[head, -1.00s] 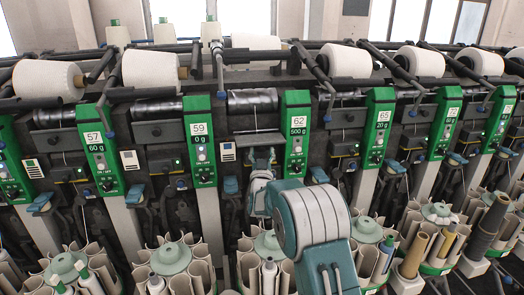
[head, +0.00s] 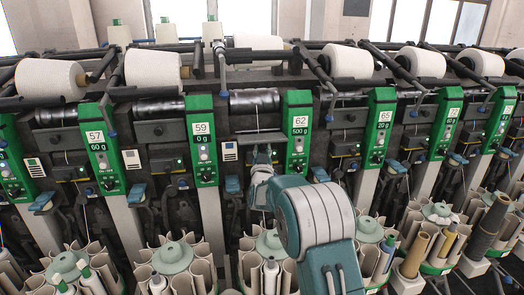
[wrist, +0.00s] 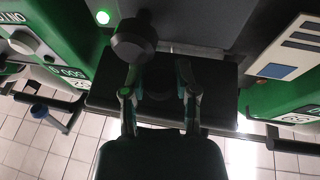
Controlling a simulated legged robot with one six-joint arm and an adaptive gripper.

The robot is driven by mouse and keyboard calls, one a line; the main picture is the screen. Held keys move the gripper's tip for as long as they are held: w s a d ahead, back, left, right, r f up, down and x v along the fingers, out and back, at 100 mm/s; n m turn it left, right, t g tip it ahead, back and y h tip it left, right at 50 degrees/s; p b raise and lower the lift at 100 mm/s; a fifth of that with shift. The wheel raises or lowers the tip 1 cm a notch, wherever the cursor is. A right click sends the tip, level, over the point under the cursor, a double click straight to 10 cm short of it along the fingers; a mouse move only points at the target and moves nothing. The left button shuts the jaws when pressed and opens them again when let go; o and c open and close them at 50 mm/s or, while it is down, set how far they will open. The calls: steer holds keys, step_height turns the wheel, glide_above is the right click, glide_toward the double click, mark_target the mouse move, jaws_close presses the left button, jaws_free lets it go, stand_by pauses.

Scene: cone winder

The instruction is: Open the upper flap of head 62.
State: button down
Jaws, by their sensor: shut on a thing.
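Head 62 is the unit beside the green post (head: 299,135) marked 62 in the head view. Its upper flap (head: 256,138) is a grey-black plate left of that post, below the metal drum. My gripper (head: 262,154) reaches up to the flap from below. In the wrist view, which looks upside down, the dark flap (wrist: 222,85) spans the gap between two green posts. My gripper (wrist: 158,72) has its fingers at the middle of the flap and is shut on it. The exact contact at the fingertips is hard to see.
A dark round knob (wrist: 134,38) sits close to the fingers in the wrist view. The green post marked 59 (head: 201,140) stands to the left. A white yarn cone (head: 347,61) and bobbin magazines (head: 268,243) lie above and below the heads.

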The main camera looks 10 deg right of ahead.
steer(key=shift+s+r+n+g+y, duration=0.1)
steer(key=shift+r+n+g+y, duration=0.15)
steer(key=shift+r+g, duration=0.45)
steer(key=shift+s+r+n+g+y, duration=0.15)
steer(key=shift+r+g+y, duration=0.15)
steer(key=shift+g, duration=0.6)
steer(key=shift+r, duration=0.1)
steer(key=shift+c, duration=1.8)
jaws_free()
steer(key=shift+w, duration=0.1)
steer(key=shift+a, duration=0.1)
steer(key=s+a, duration=0.2)
steer(key=s, duration=0.9)
steer(key=shift+s+a+f, duration=0.15)
steer(key=shift+s+f, duration=0.2)
steer(key=shift+s, duration=0.05)
